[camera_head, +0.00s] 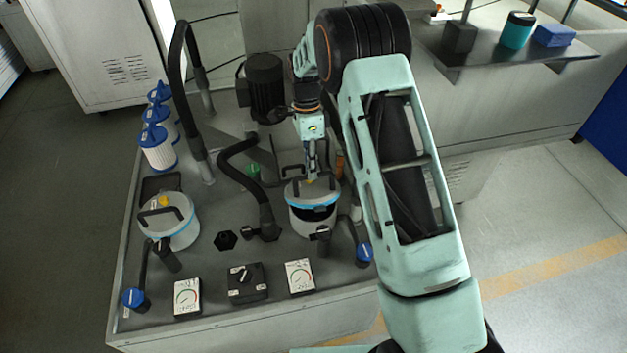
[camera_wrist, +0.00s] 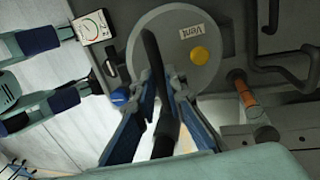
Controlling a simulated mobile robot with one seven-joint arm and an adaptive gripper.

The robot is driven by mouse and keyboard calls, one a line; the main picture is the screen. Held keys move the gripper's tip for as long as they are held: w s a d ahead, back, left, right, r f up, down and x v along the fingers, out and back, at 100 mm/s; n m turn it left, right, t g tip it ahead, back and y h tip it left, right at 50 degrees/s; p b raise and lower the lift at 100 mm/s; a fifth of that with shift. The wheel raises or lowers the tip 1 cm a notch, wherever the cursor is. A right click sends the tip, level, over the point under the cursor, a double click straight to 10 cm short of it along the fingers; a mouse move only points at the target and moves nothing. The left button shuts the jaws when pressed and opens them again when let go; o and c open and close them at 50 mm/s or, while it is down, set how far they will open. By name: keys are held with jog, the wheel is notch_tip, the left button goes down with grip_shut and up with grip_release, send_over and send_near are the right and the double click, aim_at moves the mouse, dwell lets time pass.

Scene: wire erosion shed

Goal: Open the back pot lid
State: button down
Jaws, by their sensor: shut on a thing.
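The pot held by my arm (camera_head: 308,222) is a grey drum near the right side of the bench. Its lid (camera_head: 318,197) is pale with a light blue rim, and a dark gap shows between the rim and the pot's front, so the lid looks tilted up. My gripper (camera_head: 310,178) is over the lid, pointing down. In the wrist view my gripper (camera_wrist: 165,88) is shut on the lid's black bar handle (camera_wrist: 151,50). The round lid (camera_wrist: 186,65) there carries a label and a yellow knob (camera_wrist: 201,54).
A similar pot (camera_head: 178,236) with a black handle stands at left, its lid down. Gauges (camera_head: 187,297), a black switch box (camera_head: 247,284) and a blue-knobbed lever (camera_head: 136,298) line the bench front. A black hose (camera_head: 240,160) runs close left of my gripper. White filters (camera_head: 157,155) stand behind left.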

jog(key=w+a+r+p, duration=0.1)
jog(key=w+a+p, duration=0.1)
jog(key=w, duration=0.8)
jog(key=shift+w+r, duration=0.15)
jog(key=shift+r, duration=0.15)
jog(key=shift+a, duration=0.15)
dwell(0.4)
jog(key=c, duration=2.2)
grip_release()
jog(key=shift+c, duration=0.2)
jog(key=shift+o, duration=1.4)
jog(key=shift+w+f, duration=0.1)
jog(key=shift+w, duration=0.05)
jog(key=shift+w+p, duration=0.2)
jog(key=shift+p, duration=0.1)
